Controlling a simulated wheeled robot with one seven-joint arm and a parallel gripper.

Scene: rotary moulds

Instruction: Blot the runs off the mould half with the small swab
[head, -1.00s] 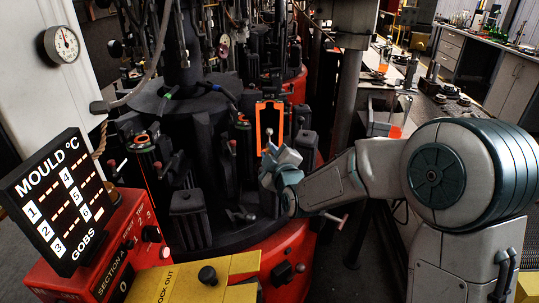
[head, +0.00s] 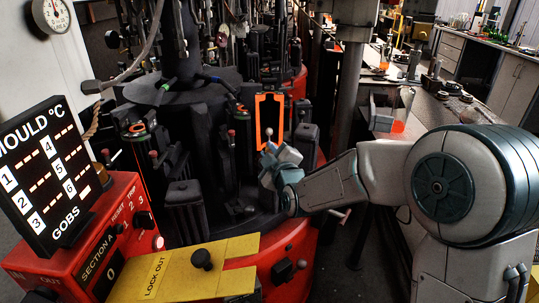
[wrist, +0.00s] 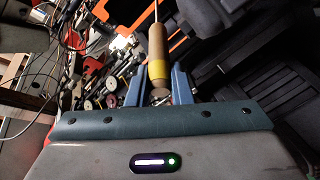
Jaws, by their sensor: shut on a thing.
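My gripper (head: 280,165) is at the front of the rotary machine, just below an upright orange-edged frame (head: 258,121) around a dark opening. I cannot tell whether this frame is the mould half, and no runs can be made out. In the wrist view my gripper (wrist: 158,88) has its two blue fingers shut on the small swab's wooden handle (wrist: 157,45), at a yellow band. The handle points up the picture, away from the palm. Its thin shaft runs out at the top edge, so the swab's tip is hidden there. Contact with the frame cannot be told.
Dark mould blocks (head: 188,208) and levers crowd the red machine base (head: 290,250). A red control box (head: 120,225) with a lit mould temperature display (head: 45,175) and a yellow lock-out cover (head: 185,275) stand at the front left. A bench (head: 455,112) is on the right.

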